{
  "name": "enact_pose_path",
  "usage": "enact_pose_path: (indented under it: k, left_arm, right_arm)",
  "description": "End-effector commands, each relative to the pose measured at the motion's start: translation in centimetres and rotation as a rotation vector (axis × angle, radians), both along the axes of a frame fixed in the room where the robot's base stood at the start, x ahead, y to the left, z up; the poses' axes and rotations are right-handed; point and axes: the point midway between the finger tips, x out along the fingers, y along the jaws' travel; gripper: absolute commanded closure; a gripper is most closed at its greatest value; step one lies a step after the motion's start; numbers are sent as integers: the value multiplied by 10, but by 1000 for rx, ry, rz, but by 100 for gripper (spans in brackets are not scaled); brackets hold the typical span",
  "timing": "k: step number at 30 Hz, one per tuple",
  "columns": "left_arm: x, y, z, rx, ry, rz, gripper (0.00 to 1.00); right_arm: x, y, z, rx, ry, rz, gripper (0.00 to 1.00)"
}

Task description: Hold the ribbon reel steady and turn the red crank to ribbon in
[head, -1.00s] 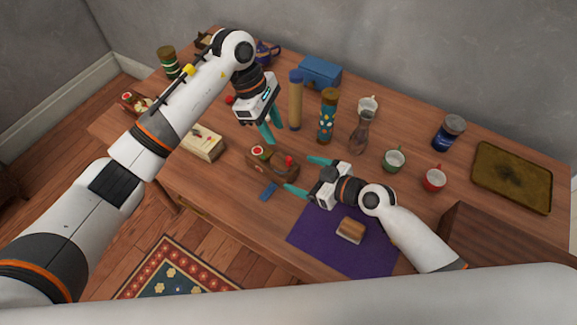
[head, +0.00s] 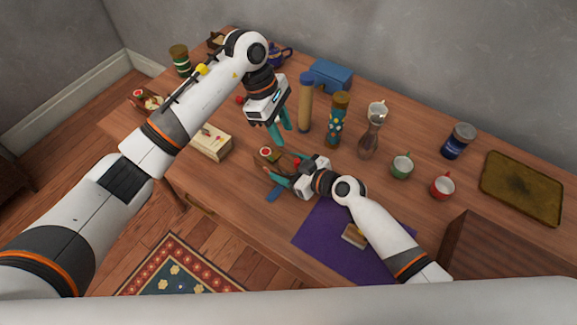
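The ribbon reel (head: 267,154) is a small brown wooden piece with a red-and-white patterned face, near the table's front edge. A small red part, likely the crank, shows beside my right gripper (head: 284,172) but is mostly hidden. A blue strip (head: 273,194), perhaps the ribbon, lies in front of the reel. My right gripper is at the reel's right end, one teal finger along its near side; its other finger is largely hidden, so its grip is unclear. My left gripper (head: 280,131) points down behind the reel, fingers apart, with nothing seen between them.
A cream box (head: 211,141) stands left of the reel. A tan cylinder (head: 305,103), patterned cylinder (head: 337,120) and glass vase (head: 369,138) stand behind. A purple mat (head: 330,236) holds a small block (head: 354,236). Cups and a tray (head: 521,189) are right.

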Motion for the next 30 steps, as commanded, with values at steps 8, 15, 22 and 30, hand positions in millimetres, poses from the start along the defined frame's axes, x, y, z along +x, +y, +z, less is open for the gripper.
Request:
enact_pose_path:
  k: [8,15,22,30]
  left_arm:
    - [0,0,0,0,0,0,65]
    - [2,-11,7,29,-108,-133,100]
    - [4,-34,16,150,-400,-576,100]
    - [3,-40,11,304,-604,-1045,100]
  right_arm:
    - [0,0,0,0,0,0,74]
    - [0,0,0,0,0,0,74]
    - [0,0,0,0,0,0,74]
    - [0,-1,0,0,0,-1,74]
